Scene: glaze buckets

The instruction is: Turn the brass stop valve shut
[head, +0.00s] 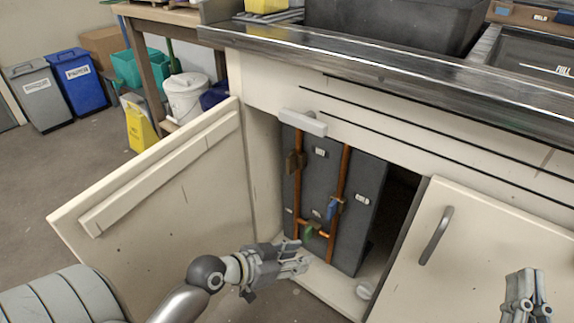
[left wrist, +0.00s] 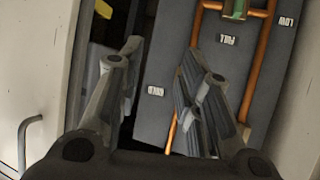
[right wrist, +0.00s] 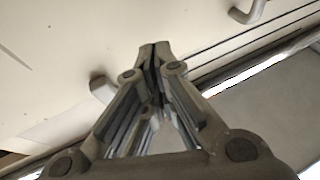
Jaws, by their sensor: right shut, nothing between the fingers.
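A dark grey panel (head: 323,178) with copper pipes stands inside the open cabinet. A brownish, brass-like valve handle (head: 295,163) sits high on its left pipe. A blue handle (head: 332,208) is on the right pipe, and a green handle (head: 308,232) is on the low cross pipe. The green one also shows at the top of the left wrist view (left wrist: 235,10). My left gripper (head: 298,258) is open and empty, in front of the panel's lower part and below the handles. My right gripper (head: 527,280) is shut and empty, before the closed right door.
The left cabinet door (head: 150,205) is swung open. The right door (head: 455,250) is closed, with a grey bar handle (head: 436,235). A steel counter edge (head: 390,80) runs above the opening. A dark gap lies right of the panel. Bins (head: 78,82) stand back left.

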